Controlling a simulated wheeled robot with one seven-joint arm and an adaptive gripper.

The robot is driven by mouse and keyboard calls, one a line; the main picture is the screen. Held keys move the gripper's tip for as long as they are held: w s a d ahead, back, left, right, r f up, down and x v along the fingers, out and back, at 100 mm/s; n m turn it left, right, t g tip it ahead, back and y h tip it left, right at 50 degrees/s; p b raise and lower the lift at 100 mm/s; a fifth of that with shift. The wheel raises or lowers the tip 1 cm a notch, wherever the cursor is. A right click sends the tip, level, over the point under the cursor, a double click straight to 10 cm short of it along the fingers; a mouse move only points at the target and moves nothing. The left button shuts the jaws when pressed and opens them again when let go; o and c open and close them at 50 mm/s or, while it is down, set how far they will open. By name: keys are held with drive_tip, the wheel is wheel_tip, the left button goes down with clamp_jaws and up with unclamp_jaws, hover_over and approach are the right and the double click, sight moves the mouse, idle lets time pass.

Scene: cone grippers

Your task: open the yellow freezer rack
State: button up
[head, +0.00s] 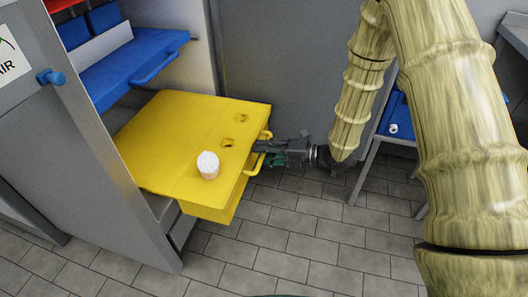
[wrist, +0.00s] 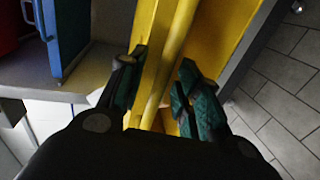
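The yellow freezer rack (head: 165,145) sticks well out of the grey freezer, below a blue rack. Its yellow handle (head: 257,165) is on the front face, towards the right. My gripper (head: 264,150) is at this handle. In the wrist view, the yellow handle bar (wrist: 172,60) runs between the two dark green fingers of my gripper (wrist: 163,88). The fingers stand apart, with gaps beside the bar, so they are around it without a visible firm grip. How far the rack reaches inside the freezer is hidden.
A white-topped container (head: 208,165) stands on the yellow rack, near its front. The blue rack (head: 130,65) juts out above. The grey freezer door (head: 85,130) stands at the left. A blue box on a table (head: 398,115) is at the right. Tiled floor (head: 290,235) lies clear in front.

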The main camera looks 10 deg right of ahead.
drive_tip(key=v, duration=1.2)
idle(0.3)
drive_tip(key=s+f+m+h, duration=0.3)
drive_tip(key=f+m+h, duration=0.1)
drive_tip(key=f+m, duration=0.5)
drive_tip(key=s+f+m+h, duration=0.4)
drive_tip(key=f+m, duration=0.3)
drive_tip(key=f, duration=0.3)
drive_tip(key=s+d+f+m+g+h, duration=0.15)
drive_tip(key=s+f+m, duration=0.3)
drive_tip(key=s, duration=0.45)
drive_tip(key=s+f+m+g+h, duration=0.3)
drive_tip(key=s+m, duration=0.3)
drive_tip(key=s, duration=0.3)
drive_tip(key=s+d+f+m+g+h, duration=0.1)
drive_tip(key=s+f+m+g+h, duration=0.1)
drive_tip(key=s+f+m, duration=0.45)
wheel_tip(320, 180, up, 28)
drive_tip(key=s+n+p, duration=0.1)
drive_tip(key=p, duration=2.5)
drive_tip(key=shift+s+r+n, duration=0.2)
drive_tip(key=shift+s+n, duration=0.05)
drive_tip(key=shift+n, duration=0.05)
